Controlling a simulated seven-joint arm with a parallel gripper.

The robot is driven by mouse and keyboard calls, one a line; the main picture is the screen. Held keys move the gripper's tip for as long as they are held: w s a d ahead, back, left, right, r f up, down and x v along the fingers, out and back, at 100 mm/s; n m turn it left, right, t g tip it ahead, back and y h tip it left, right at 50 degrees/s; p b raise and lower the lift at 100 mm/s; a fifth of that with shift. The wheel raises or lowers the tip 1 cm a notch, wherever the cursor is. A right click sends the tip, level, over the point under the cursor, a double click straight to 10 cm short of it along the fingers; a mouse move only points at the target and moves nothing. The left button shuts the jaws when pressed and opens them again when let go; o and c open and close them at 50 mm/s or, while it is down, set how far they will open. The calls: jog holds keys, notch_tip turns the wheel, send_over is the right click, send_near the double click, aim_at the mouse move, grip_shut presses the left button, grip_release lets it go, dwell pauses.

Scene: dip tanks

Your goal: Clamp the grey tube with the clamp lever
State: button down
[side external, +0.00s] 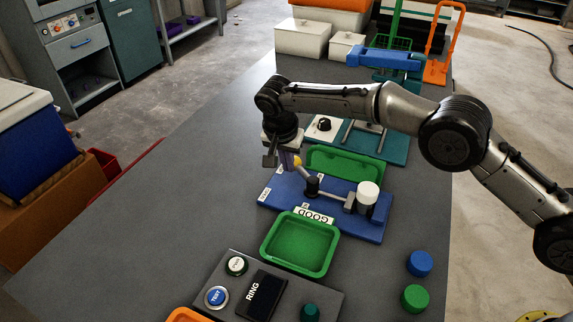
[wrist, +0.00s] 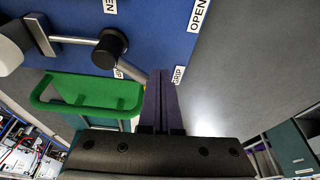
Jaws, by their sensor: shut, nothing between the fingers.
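The arm runs to a grey block beside a white-topped cylinder (side external: 368,193). The wrist view also shows the knob (wrist: 110,45) and the arm (wrist: 72,40). My gripper (side external: 292,166) points down over the board's far left part. I cannot pick out the grey tube with certainty.
Labels reading OPEN (wrist: 198,14) and GRIP (wrist: 178,76) are on the board. Green trays stand before (side external: 301,244) and behind (side external: 345,163) it. A button panel (side external: 235,290) and loose blue (side external: 420,263) and green (side external: 414,298) caps lie nearer. The bench is clear at left.

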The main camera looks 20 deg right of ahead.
dwell(0.7)
jog(key=shift+s+a+r, duration=0.15)
jog(key=shift+s+a, duration=0.15)
jog(key=shift+s+a+r, duration=0.25)
jog(key=shift+s+a, duration=0.7)
jog(key=shift+a, duration=0.05)
jog(key=v, duration=1)
jog(key=shift+a, duration=0.15)
